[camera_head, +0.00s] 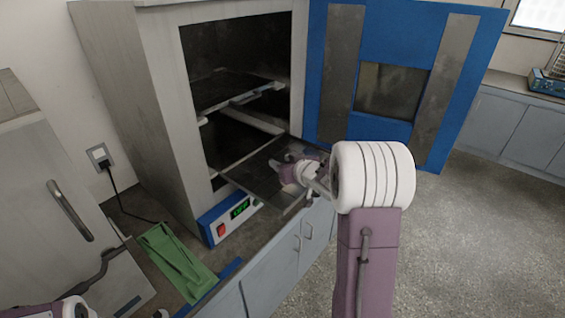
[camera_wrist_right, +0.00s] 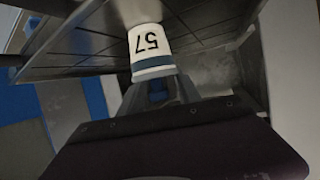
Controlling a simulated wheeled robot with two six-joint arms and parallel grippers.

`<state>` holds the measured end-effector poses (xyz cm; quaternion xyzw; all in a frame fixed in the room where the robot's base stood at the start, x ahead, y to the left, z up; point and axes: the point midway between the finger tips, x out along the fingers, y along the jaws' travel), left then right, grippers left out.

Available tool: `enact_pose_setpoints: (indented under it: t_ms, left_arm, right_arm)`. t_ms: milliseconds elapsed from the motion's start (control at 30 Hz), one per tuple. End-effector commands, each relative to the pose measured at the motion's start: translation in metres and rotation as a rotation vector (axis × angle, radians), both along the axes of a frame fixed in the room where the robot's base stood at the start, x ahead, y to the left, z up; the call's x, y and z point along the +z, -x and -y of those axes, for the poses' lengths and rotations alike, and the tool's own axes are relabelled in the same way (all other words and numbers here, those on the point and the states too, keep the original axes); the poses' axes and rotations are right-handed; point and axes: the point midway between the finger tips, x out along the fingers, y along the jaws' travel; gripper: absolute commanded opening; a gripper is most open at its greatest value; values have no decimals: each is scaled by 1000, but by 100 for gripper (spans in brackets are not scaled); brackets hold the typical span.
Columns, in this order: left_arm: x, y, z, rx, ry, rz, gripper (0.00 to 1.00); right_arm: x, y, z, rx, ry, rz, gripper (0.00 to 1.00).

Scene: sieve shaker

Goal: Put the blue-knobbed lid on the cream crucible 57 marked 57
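A pale rim lies between band and fingers; I cannot tell whether the lid touches the crucible. In the head view my right gripper (camera_head: 292,168) is over the pulled-out shelf, partly hidden by my wrist.
The oven (camera_head: 150,110) stands open, its blue door (camera_head: 335,75) swung right. The pulled-out shelf (camera_head: 262,190) juts over the counter's front edge; another shelf (camera_head: 225,92) is above it. The floor on the right is clear.

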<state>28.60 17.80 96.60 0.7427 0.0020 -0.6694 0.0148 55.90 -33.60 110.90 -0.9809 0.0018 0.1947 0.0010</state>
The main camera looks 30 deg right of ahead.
Motion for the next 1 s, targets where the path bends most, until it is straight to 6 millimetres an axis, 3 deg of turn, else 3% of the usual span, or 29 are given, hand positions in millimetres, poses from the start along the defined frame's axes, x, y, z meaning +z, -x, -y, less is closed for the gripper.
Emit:
enact_pose_setpoints:
  t_ms: [233, 700, 1000]
  left_arm:
    - [11, 0, 0, 0, 0, 0, 36]
    - [25, 0, 0, 0, 0, 0, 36]
    - [27, 0, 0, 0, 0, 0, 36]
  right_arm:
    - [16, 2, 0, 0, 2, 2, 40]
    - [53, 96, 1, -4, 2, 2, 40]
    - [56, 111, 0, 0, 0, 0, 40]
